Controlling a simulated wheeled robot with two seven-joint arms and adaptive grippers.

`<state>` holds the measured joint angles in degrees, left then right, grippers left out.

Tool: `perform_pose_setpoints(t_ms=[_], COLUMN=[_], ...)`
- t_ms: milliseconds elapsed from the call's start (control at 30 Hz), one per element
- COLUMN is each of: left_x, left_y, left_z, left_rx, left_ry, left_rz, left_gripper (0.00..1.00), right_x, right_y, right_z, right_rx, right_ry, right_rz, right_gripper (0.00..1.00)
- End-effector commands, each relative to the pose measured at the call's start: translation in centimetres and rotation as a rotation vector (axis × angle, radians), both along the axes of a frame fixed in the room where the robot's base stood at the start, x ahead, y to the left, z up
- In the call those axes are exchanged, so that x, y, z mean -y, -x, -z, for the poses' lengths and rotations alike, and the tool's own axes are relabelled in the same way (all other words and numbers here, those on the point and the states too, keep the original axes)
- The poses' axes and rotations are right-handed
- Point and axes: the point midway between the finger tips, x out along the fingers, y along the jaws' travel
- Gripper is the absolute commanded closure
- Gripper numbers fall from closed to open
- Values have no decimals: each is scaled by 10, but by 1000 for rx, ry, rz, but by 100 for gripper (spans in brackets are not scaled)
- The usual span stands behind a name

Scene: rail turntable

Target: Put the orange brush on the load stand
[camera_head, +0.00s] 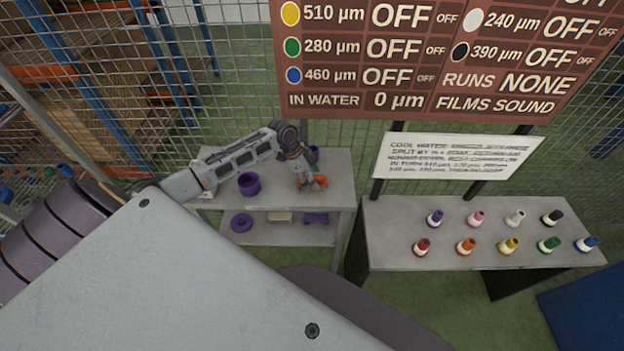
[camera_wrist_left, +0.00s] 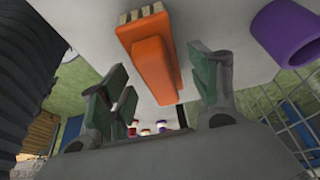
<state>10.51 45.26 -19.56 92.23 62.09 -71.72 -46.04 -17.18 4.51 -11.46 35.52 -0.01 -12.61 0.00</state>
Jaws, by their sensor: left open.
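The orange brush (camera_wrist_left: 150,55) lies on the grey top of a two-level table (camera_head: 333,193), and its pale bristle end shows in the left wrist view. In the head view the brush (camera_head: 316,183) is partly covered by my left gripper (camera_head: 308,183). In the left wrist view my left gripper (camera_wrist_left: 160,95) is open, its green-padded fingers apart on either side of the brush's near end; I cannot tell whether they touch it. I cannot tell which thing is the load stand. My right gripper is not in view.
A purple cup (camera_head: 249,184) stands left of the brush. A purple lidded piece (camera_head: 241,223) and other small items are on the lower shelf. A separate grey table (camera_head: 390,232) at right holds several coloured bottles. Mesh fence (camera_head: 240,95) and signs stand behind.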

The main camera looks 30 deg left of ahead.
Motion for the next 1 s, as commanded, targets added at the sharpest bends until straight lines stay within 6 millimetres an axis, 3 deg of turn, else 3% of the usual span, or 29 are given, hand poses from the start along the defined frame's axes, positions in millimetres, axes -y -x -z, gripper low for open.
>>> perform_pose_setpoints(t_ms=[1000], left_x=[-87], left_y=[54], left_z=[-1], left_rx=[-2], left_ry=[-1], left_rz=[0], left_gripper=[38], right_x=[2], right_y=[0], right_z=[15], right_rx=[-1], right_ry=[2], right_rz=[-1], right_gripper=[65])
